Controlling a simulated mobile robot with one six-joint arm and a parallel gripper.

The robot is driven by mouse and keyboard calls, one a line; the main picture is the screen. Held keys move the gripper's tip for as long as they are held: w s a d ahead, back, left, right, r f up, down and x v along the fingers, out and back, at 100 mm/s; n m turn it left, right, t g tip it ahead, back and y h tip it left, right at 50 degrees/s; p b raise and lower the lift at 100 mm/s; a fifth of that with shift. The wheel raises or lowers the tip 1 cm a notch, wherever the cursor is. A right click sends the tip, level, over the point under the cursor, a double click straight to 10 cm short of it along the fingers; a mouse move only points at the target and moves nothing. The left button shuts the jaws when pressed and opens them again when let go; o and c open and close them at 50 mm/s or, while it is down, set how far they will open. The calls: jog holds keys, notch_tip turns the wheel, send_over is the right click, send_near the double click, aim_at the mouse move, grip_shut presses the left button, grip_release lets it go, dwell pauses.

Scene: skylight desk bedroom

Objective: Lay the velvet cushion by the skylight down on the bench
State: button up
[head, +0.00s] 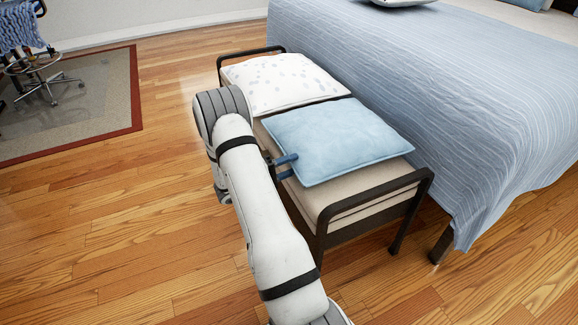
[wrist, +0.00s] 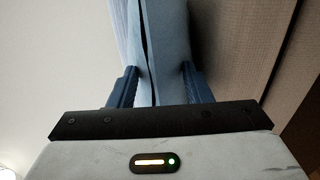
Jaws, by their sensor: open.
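A light blue velvet cushion (head: 335,138) lies flat on the near part of the bench at the foot of the bed. The bench (head: 340,207) has a beige pad and a dark metal frame. My gripper (head: 286,167) is at the cushion's left edge, low by the bench top. In the wrist view my gripper (wrist: 158,85) is open, with its two blue fingers on either side of the cushion's edge (wrist: 162,45). I cannot tell whether the fingers touch the fabric. My arm hides part of the bench's left side.
A white spotted cushion (head: 285,82) lies on the far part of the bench, close beside the blue one. The bed with a blue striped cover (head: 440,100) stands right of the bench. The wood floor (head: 130,240) at left is clear; a rug (head: 90,105) and a chair (head: 40,75) are farther back.

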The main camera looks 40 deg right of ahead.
jog(key=r+p+v, duration=0.1)
jog(key=p+v, duration=0.2)
jog(key=v, duration=0.8)
jog(key=w+a+r+t+y, duration=0.4)
jog(key=w+r+t+y, duration=0.35)
jog(key=w+t, duration=0.4)
jog(key=s+a+r+n+t+y, duration=0.2)
jog(key=a+r+t+y, duration=0.1)
jog(key=a+r+y, duration=0.8)
jog(key=s+a+n+g+y, duration=0.15)
jog(key=s+a+g, duration=0.4)
jog(key=s, duration=0.75)
jog(key=s+g+h, duration=0.1)
jog(key=s+g, duration=0.2)
jog(key=s, duration=1.5)
jog(key=shift+s+r+m+g, duration=0.2)
jog(key=shift+r+m+g, duration=0.1)
jog(key=shift+r+m, duration=0.15)
jog(key=shift+d, duration=0.1)
